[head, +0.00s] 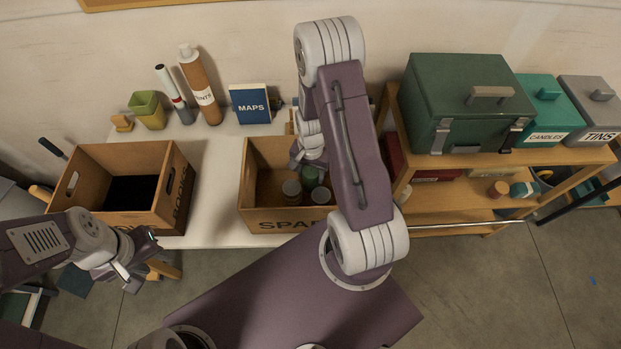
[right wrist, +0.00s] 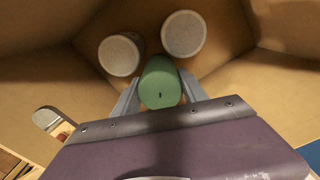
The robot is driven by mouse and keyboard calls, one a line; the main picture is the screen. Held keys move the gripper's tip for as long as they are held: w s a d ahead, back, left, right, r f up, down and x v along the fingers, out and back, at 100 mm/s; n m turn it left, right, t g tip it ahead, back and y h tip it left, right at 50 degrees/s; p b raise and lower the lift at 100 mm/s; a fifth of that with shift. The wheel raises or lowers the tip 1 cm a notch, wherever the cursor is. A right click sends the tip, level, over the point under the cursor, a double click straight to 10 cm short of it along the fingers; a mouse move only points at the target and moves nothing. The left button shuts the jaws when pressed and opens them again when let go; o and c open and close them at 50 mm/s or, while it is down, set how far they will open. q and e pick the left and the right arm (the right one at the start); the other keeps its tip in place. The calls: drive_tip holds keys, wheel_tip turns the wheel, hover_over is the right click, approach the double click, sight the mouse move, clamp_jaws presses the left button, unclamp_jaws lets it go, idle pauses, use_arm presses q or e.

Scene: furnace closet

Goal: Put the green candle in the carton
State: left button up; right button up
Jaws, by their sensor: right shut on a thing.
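The green candle (right wrist: 160,84) is between the two fingers of my right gripper (right wrist: 160,92), which is shut on it. In the head view the candle (head: 310,177) shows inside the open carton marked "SPA..." (head: 262,222), within its walls. My right gripper (head: 308,163) reaches down into this carton, partly hidden by my arm. The right wrist view shows the carton's brown inner walls and floor around the candle. Whether the candle touches the floor cannot be told. My left gripper (head: 140,262) is at the lower left, in front of the other carton; its finger gap is unclear.
Two round pale-topped things (right wrist: 120,54) stand in the carton beside the candle. A carton marked "BOOKS" (head: 178,195) stands to the left. A "MAPS" box (head: 250,104) and a brown tube (head: 200,88) stand behind. A shelf with a green chest (head: 460,95) is at right.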

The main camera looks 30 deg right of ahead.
drive_tip(key=shift+s+f, duration=0.1)
drive_tip(key=shift+f, duration=0.8)
drive_tip(key=shift+a+f, duration=0.1)
drive_tip(key=shift+f, duration=0.5)
drive_tip(key=o, duration=1.5)
drive_tip(key=shift+o, duration=0.2)
wheel_tip(320, 180, up, 12)
drive_tip(key=shift+r, duration=0.25)
drive_tip(key=s+a+r+n+t, duration=0.1)
drive_tip(key=s+a+r+n, duration=0.4)
drive_tip(key=a+n, duration=0.4)
drive_tip(key=shift+s+a+r+n, duration=0.25)
drive_tip(key=shift+s+a+n, duration=0.15)
drive_tip(key=shift+s+n, duration=0.35)
